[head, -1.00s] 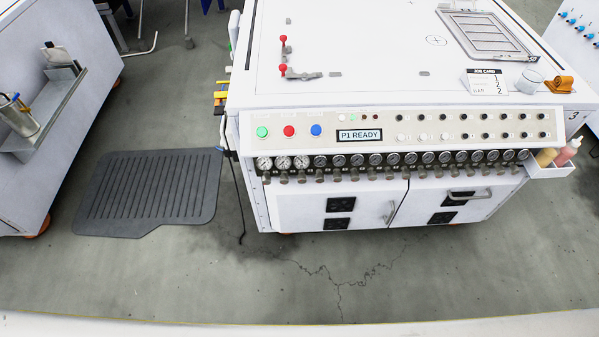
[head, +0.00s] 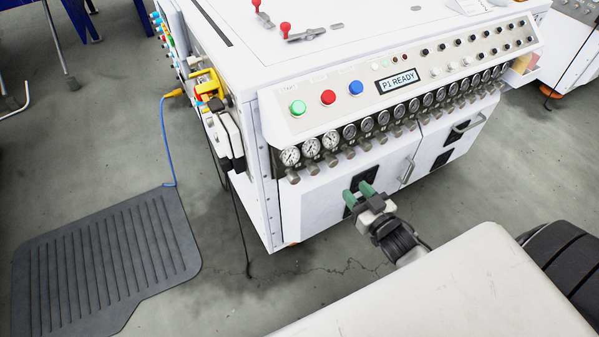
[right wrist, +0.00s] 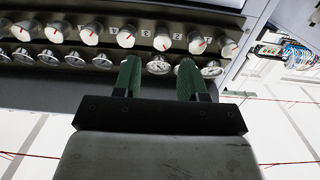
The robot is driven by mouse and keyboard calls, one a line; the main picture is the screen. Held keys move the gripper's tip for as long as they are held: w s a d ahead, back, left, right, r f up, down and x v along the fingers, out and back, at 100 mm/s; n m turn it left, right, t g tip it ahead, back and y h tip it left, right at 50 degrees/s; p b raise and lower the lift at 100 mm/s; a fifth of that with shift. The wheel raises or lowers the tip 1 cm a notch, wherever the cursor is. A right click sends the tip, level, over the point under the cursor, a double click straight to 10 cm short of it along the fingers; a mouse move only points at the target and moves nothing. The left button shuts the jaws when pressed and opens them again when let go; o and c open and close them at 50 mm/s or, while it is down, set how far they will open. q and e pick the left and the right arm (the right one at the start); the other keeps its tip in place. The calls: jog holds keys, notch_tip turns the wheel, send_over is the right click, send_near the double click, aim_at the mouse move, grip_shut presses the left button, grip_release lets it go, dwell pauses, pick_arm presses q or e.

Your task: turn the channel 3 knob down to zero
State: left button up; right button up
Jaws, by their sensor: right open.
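The channel 3 knob (head: 332,159) is the third small grey knob from the left, below its round gauge (head: 330,140) on the white gantry cabinet's front. In the right wrist view, which looks upside down, I take the channel 3 knob (right wrist: 163,42) to be the one beside the "3" label; it has a red mark. My right gripper (head: 359,192) has green fingers and is open and empty, in front of the cabinet and below the knob row. In the right wrist view the knob lies beyond and between the fingertips (right wrist: 158,68), apart from them. My left gripper is out of view.
Neighbouring knobs (right wrist: 196,43) sit close on both sides. Above the gauges are green, red and blue buttons (head: 328,97) and a display (head: 397,81) reading "P1 READY". Cabinet door handles (head: 407,171) project below. A dark mat (head: 110,260) lies on the floor at left.

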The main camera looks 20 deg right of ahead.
aim_at(334, 165)
jog(key=w, duration=0.3)
jog(key=w+b, duration=0.1)
jog(key=w, duration=0.2)
jog(key=w+a+r, duration=0.1)
jog(key=w, duration=0.3)
jog(key=shift+w+b, duration=0.1)
jog(key=shift+b, duration=0.3)
jog(key=shift+w+a, duration=0.15)
jog(key=shift+w, duration=0.35)
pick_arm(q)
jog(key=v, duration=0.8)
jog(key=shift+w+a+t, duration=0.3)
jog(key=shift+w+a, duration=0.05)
pick_arm(e)
jog(key=c, duration=0.6)
